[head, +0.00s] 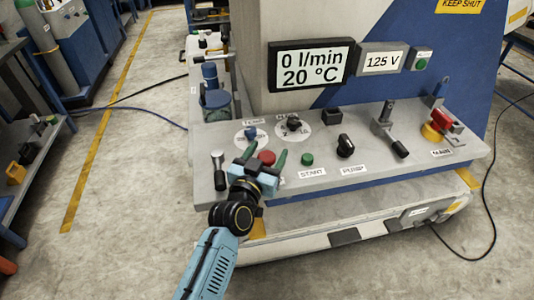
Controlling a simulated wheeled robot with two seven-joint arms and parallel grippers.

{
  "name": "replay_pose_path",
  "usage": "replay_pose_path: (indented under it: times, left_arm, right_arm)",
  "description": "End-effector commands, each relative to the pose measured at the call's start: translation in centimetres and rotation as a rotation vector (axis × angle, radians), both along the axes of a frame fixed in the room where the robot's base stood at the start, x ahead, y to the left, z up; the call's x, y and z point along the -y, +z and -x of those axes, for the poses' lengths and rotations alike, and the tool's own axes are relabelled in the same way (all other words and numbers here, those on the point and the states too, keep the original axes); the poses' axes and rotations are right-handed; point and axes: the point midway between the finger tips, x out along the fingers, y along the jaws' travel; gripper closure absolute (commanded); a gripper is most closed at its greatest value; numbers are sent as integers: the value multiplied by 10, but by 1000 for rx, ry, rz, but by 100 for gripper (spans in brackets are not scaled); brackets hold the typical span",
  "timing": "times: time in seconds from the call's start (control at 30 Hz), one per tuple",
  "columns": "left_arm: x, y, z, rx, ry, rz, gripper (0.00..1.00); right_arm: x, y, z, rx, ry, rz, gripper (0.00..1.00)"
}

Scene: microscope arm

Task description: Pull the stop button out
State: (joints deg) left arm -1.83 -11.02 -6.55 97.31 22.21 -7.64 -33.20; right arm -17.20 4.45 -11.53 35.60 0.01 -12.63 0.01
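The red stop button (266,157) sits on the grey sloping control panel (216,137), left of the green START button (307,159). My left gripper (264,160) comes in from below with its two green-tipped fingers apart. In the picture one finger lies left of the red button and the other right of it, with gaps visible. I cannot tell how far the fingertips are above the panel. The lower part of the red button and any label for it are hidden by the gripper. My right gripper is not in view.
A lever (218,170) stands close to the left of my gripper. Two dials, a black PUMP knob (345,146), a long lever (388,130) and a red-and-yellow main switch (437,126) share the panel. Displays (309,66) are mounted above.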

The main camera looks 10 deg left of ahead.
Motion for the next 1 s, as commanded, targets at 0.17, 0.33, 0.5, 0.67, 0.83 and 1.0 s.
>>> replay_pose_path:
  times: [0.17, 0.33, 0.5, 0.67, 0.83, 1.0]
  left_arm:
    - [0, -1, 2, -3, 0, 0, 37]
    - [-3, -2, 18, -5, 0, -3, 37]
    - [-9, -2, 53, -6, -1, -3, 37]
    - [-14, -2, 87, -5, -1, -3, 37]
    - [-19, -2, 114, -4, -1, -2, 37]
    - [-21, -1, 129, -2, 0, -1, 37]
  right_arm:
    - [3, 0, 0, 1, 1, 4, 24]
    - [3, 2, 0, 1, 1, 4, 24]
    - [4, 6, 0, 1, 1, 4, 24]
    - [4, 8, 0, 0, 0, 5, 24]
    - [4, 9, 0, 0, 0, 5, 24]
    - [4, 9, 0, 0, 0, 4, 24]
